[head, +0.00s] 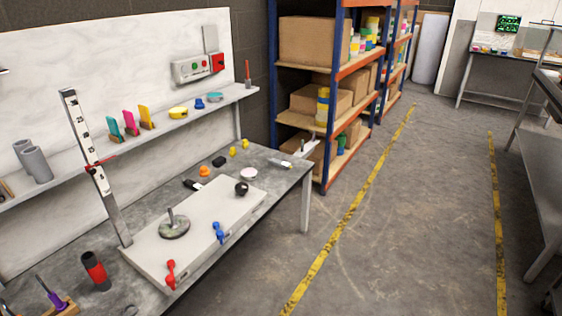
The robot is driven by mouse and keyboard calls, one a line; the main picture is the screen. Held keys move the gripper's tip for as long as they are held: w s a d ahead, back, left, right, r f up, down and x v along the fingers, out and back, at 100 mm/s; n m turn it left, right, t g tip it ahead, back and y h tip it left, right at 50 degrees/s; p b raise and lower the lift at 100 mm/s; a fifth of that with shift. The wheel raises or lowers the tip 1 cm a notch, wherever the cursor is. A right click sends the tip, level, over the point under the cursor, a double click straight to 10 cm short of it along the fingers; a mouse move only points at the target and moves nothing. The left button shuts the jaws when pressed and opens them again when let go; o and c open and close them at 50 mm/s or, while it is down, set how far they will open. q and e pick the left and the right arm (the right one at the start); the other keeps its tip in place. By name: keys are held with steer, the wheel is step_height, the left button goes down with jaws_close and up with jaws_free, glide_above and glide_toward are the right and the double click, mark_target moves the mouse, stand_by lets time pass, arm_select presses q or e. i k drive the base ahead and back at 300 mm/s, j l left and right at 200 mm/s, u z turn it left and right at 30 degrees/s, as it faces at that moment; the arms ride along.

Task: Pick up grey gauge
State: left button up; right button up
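Neither of my grippers is in view. No object is clearly marked as the grey gauge. A tall upright grey scale with black and white markings (93,160) stands at the left end of the pale slab on the workbench. A round grey-green disc with a short upright post (174,229) sits on the slab. A small light-grey item with a dark end (280,163) lies near the bench's far right corner. I cannot tell which of these is the gauge.
The pale slab (215,207) also carries red and blue clamp-like pieces and a dark knob (241,188). A red-black cylinder (95,270) stands at the bench's front left. A wall shelf (185,115) runs behind. Floor to the right (400,230) is clear.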

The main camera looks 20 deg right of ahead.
mark_target(282, 164)
steer(key=i+l, duration=0.65)
steer(key=i+l+u, duration=0.1)
steer(key=i+l, duration=0.5)
steer(key=l, duration=0.2)
